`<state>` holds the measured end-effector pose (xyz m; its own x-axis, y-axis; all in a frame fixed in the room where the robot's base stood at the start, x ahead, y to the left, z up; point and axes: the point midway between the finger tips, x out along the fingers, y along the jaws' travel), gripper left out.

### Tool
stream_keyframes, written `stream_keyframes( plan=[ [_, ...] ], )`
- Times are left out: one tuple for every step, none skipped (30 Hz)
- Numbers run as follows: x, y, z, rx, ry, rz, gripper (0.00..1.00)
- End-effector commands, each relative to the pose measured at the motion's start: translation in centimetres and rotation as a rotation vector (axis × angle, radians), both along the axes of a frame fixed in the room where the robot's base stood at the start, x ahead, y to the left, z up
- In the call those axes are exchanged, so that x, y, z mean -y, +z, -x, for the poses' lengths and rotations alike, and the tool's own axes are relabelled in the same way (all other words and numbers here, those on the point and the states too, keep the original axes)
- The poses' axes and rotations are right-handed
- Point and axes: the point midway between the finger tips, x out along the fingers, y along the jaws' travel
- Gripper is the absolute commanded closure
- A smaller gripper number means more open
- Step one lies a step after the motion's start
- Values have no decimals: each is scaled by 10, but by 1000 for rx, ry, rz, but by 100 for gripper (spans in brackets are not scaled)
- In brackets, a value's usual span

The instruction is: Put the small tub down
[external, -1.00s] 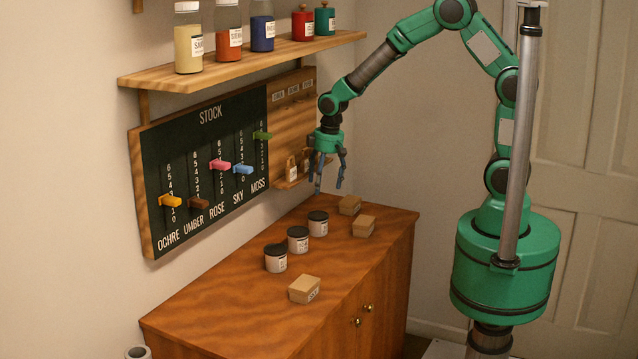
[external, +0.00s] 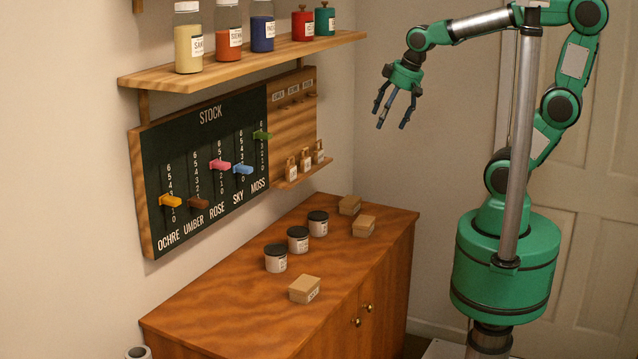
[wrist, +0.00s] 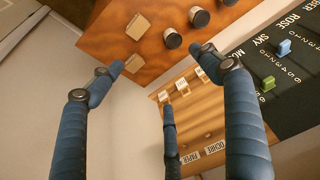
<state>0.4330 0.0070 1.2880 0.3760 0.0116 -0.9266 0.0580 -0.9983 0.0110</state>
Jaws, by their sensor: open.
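Several small tubs with dark lids stand upright in a row on the wooden cabinet top: a front tub (external: 276,258), a middle tub (external: 298,240) and a back tub (external: 318,224). I cannot tell which one is the small tub of the task. My gripper (external: 390,108) is open and empty, raised well above the back right of the cabinet and apart from everything. In the wrist view its blue fingers (wrist: 165,85) are spread with nothing between them. The tubs show there near the top, one of them a dark-lidded tub (wrist: 172,38).
Small cardboard boxes sit on the cabinet (external: 215,325), one a front box (external: 305,289). A stock board (external: 205,170) with coloured sliders hangs on the wall, beside a rack (external: 292,125) with small tagged items on its ledge. A shelf (external: 250,62) above holds jars and canisters.

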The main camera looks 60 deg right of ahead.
Motion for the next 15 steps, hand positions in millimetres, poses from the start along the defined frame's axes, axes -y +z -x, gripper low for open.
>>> stream_keyframes(
  plan=[
    [1, 8, 17, 22, -7, -1, 23],
    [2, 11, 26, 30, -12, -3, 23],
    [3, 15, 38, 41, -18, -4, 23],
    [3, 17, 46, 50, -23, -5, 23],
    [4, 19, 54, 57, -28, -6, 23],
    [5, 21, 64, 67, -34, -7, 23],
    [5, 22, 71, 74, -38, -8, 23],
    [5, 23, 77, 80, -40, -10, 23],
    [6, 23, 84, 86, -44, -10, 23],
    [6, 24, 89, 91, -47, -11, 23],
    [6, 24, 93, 94, -49, -12, 23],
    [7, 24, 97, 98, -52, -12, 23],
    [7, 24, 100, 101, -54, -13, 23],
    [7, 25, 102, 104, -55, -13, 23],
    [7, 24, 104, 105, -57, -14, 23]
  ],
)
